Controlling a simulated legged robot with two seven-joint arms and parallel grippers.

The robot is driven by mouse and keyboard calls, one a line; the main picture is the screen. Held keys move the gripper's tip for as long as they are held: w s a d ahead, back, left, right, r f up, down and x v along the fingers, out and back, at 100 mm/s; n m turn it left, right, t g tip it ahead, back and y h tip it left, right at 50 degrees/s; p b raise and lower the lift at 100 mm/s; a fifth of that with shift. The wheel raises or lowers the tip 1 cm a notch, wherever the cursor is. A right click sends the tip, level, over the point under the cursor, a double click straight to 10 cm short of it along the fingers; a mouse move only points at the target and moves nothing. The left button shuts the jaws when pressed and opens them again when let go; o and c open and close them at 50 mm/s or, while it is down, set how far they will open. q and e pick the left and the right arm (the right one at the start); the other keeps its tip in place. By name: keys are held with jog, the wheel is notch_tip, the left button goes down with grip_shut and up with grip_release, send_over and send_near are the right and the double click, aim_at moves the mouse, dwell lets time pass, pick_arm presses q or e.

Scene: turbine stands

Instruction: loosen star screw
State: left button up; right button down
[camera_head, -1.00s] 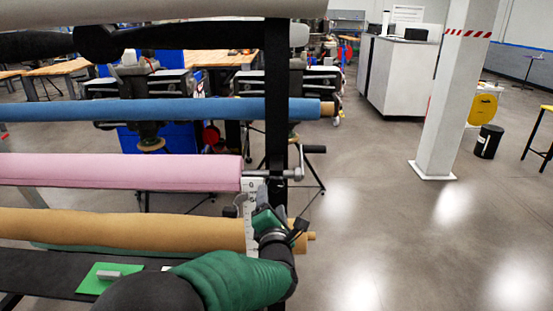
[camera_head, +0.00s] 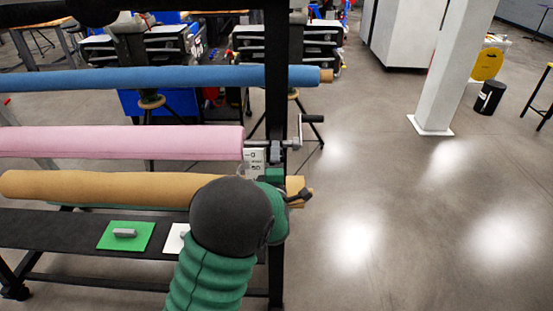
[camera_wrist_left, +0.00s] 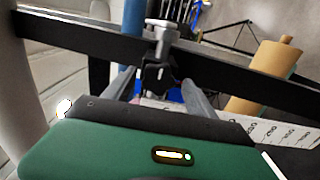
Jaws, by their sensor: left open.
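A black upright post (camera_head: 277,90) carries a metal crank fitting (camera_head: 287,146) with a black handle at the end of the pink roll (camera_head: 120,142). My left gripper is mostly hidden behind my own arm in the head view, close to the post just below this fitting. In the left wrist view my left gripper (camera_wrist_left: 160,92) is open, its two grey fingers apart. A dark clamp-like part (camera_wrist_left: 157,72) under a silvery fitting (camera_wrist_left: 161,36) shows between and beyond the fingertips. I cannot tell which part is the star screw. My right gripper is not in view.
A blue roll (camera_head: 160,78) and a tan roll (camera_head: 95,188) lie across the rack. A black shelf (camera_head: 55,228) below holds a green sheet (camera_head: 125,235) with a small grey block. The floor right of the post is clear up to a white column (camera_head: 450,70).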

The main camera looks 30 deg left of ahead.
pick_arm(q)
jog(key=shift+w+a, duration=0.15)
jog(key=shift+w, duration=0.1)
jog(key=shift+r+b, duration=0.15)
jog(key=shift+b, duration=0.15)
jog(key=shift+c, duration=0.3)
